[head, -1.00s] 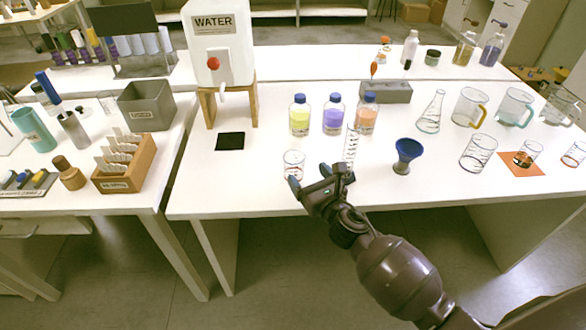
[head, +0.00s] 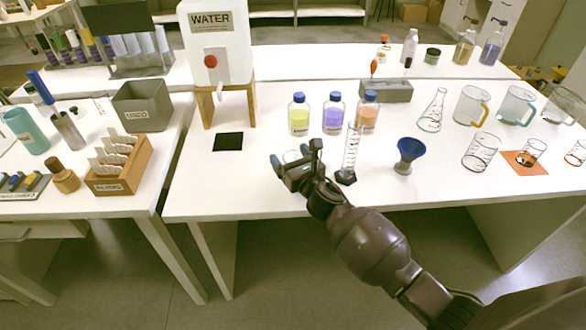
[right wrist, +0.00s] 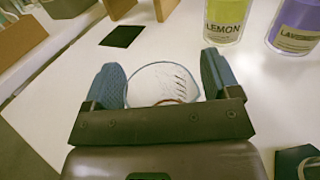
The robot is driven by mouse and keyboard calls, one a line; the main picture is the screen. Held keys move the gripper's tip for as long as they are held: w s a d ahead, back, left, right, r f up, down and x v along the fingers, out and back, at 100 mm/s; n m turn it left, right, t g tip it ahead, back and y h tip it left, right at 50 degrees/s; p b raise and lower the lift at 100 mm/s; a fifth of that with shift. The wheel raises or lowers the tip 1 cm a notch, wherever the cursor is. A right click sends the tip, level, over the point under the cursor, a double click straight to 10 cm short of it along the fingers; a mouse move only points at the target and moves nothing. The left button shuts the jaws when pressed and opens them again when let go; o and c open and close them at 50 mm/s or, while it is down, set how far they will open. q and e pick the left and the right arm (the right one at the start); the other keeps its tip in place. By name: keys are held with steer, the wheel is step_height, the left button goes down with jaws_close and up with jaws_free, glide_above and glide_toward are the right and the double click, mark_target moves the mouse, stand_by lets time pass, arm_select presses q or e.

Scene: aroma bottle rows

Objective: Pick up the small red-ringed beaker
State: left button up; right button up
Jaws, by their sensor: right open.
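The small red-ringed beaker (right wrist: 163,84) is clear glass with graduation marks and a reddish ring low down. In the right wrist view it stands between the two blue fingers of my right gripper (right wrist: 165,82), which is open around it; I cannot tell whether either finger touches it. In the head view only the beaker's rim (head: 291,156) shows behind my right gripper (head: 296,160), near the front edge of the table. My left gripper is not in view.
A graduated cylinder (head: 351,150) stands close to the right of my right gripper. Lemon (head: 299,118), lavender (head: 333,118) and orange (head: 367,116) bottles stand behind. A black mat (head: 228,141) lies left, before the water dispenser (head: 209,45). A blue funnel (head: 408,152) stands farther right.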

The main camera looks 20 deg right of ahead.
steer(key=c, duration=1)
